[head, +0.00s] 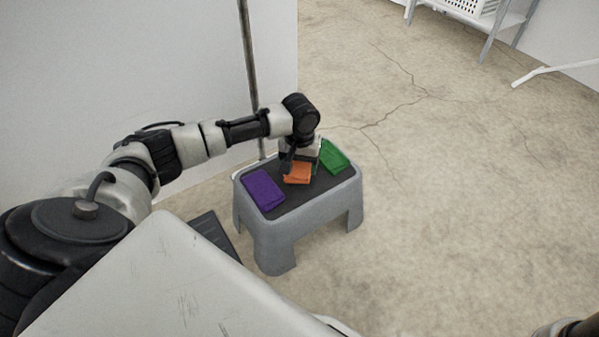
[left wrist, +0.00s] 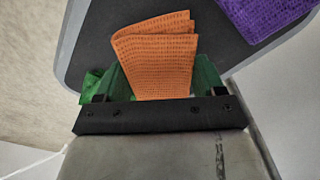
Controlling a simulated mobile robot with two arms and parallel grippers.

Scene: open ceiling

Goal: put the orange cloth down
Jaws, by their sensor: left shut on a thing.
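The orange cloth (head: 297,173) is folded and sits at the middle of the grey step stool's dark top (head: 294,195), between a purple cloth (head: 263,190) and a green cloth (head: 334,157). My left gripper (head: 300,163) points down over the stool and is shut on the orange cloth. In the left wrist view the orange cloth (left wrist: 158,60) stands out from between the two fingers. I cannot tell whether its lower edge touches the stool. The purple cloth (left wrist: 262,18) shows at the top right there, and a bit of green (left wrist: 92,84) at the left.
The stool stands on a cracked concrete floor (head: 440,200), which is clear to its right. A white wall (head: 120,60) and a thin dark pole (head: 248,60) are behind it. A white shelf with a basket (head: 475,8) stands at the far top right.

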